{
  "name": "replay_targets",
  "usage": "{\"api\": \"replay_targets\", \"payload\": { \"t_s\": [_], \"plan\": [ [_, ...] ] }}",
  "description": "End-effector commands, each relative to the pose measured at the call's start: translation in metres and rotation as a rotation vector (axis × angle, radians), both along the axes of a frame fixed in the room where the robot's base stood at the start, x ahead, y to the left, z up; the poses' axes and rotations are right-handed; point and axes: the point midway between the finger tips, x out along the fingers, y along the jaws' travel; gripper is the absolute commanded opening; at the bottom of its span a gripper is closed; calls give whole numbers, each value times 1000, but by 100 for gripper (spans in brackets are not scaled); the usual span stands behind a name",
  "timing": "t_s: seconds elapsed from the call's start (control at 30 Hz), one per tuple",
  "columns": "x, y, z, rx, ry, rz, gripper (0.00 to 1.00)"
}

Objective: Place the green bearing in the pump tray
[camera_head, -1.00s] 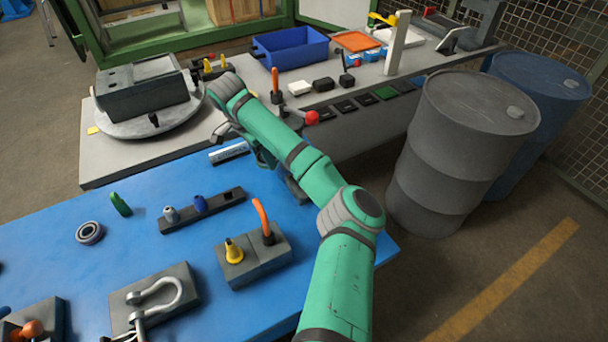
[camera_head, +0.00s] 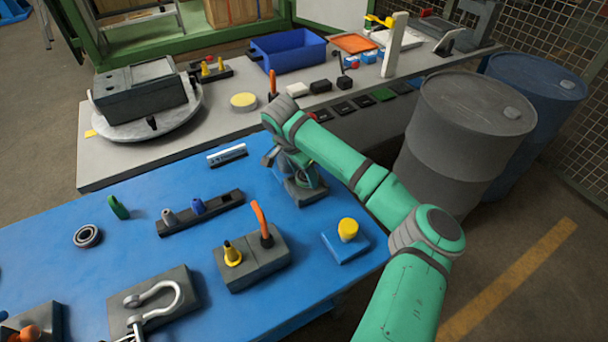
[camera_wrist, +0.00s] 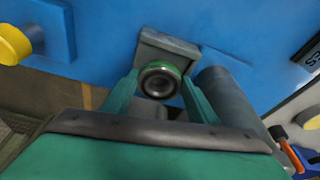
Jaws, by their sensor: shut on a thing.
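The green bearing (camera_wrist: 159,80), a dark ring with a green rim, sits between the two fingertips of my gripper (camera_wrist: 155,84) in the wrist view. My gripper is shut on it. A grey block (camera_wrist: 168,50) is just beyond the bearing; I cannot tell whether they touch. In the head view my gripper (camera_head: 303,175) points down near this grey block (camera_head: 306,194), at the back right of the blue table, and the bearing is hard to make out. I cannot tell which container is the pump tray. A blue bin (camera_head: 290,50) stands on the rear bench.
A labelled strip (camera_head: 227,154) lies left of my gripper. Drums (camera_head: 465,125) stand right.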

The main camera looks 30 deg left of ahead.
Motion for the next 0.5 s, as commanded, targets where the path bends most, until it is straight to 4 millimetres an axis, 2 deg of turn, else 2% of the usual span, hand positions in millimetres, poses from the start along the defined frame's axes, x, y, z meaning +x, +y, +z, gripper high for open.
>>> {"api": "replay_targets", "payload": {
  "t_s": [0.5],
  "plan": [
    [0, 0, -9, 2, 0, 0, 16]
  ]
}}
